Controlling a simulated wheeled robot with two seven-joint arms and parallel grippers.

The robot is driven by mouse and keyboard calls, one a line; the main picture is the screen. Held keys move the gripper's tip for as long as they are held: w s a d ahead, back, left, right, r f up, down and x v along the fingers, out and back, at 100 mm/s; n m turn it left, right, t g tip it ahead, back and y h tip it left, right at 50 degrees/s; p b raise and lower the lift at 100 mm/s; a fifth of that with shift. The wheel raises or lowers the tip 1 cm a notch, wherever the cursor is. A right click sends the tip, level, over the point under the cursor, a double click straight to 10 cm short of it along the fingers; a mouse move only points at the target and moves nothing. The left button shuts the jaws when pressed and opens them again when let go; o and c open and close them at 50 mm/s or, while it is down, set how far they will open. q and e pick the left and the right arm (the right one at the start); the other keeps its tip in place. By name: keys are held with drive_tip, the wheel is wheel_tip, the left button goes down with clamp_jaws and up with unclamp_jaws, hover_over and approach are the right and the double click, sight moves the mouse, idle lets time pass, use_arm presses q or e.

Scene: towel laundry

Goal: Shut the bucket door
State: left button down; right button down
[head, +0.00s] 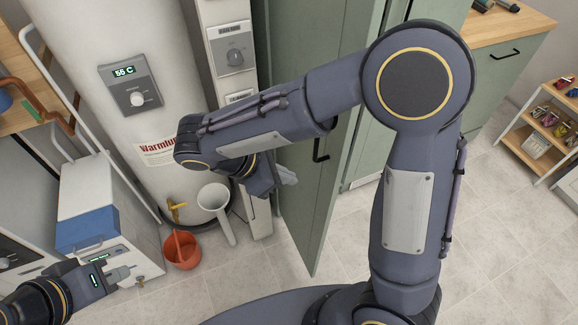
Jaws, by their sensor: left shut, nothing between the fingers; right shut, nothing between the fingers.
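A tall green cabinet door (302,215) with a black bar handle (320,150) stands swung open near the middle of the head view, its lower corner out over the floor. I cannot tell for certain that this is the bucket door. My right gripper (288,176) is shut and empty, just left of the green door below the handle's height; I cannot tell whether it touches the door. My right arm crosses in front and hides part of the door and cabinet. My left gripper (130,272) is shut and empty at the lower left, in front of a white-and-blue box.
A red bucket (183,252) and a white pitcher-like vessel (214,198) are by the white water heater (120,40). The white-and-blue box (85,230) stands left. A wooden shelf unit (528,150) is far right. The tiled floor (490,240) at right is clear.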

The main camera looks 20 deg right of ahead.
drive_tip(key=w+a+n+h, duration=0.1)
drive_tip(key=w+a, duration=0.1)
drive_tip(key=a, duration=0.1)
approach(326, 178)
wheel_tip(326, 178, down, 4)
use_arm(q)
drive_tip(key=shift+w+a+r+p, duration=0.1)
drive_tip(key=shift+a+r+p, duration=0.15)
drive_tip(key=shift+r+p, duration=0.25)
drive_tip(key=shift+a+r+p, duration=0.25)
drive_tip(key=shift+r+p, duration=0.15)
drive_tip(key=shift+r, duration=0.1)
use_arm(e)
drive_tip(key=shift+t, duration=0.4)
drive_tip(key=shift+s+d+f, duration=0.1)
drive_tip(key=shift+d, duration=2.05)
drive_tip(key=shift+n, duration=0.3)
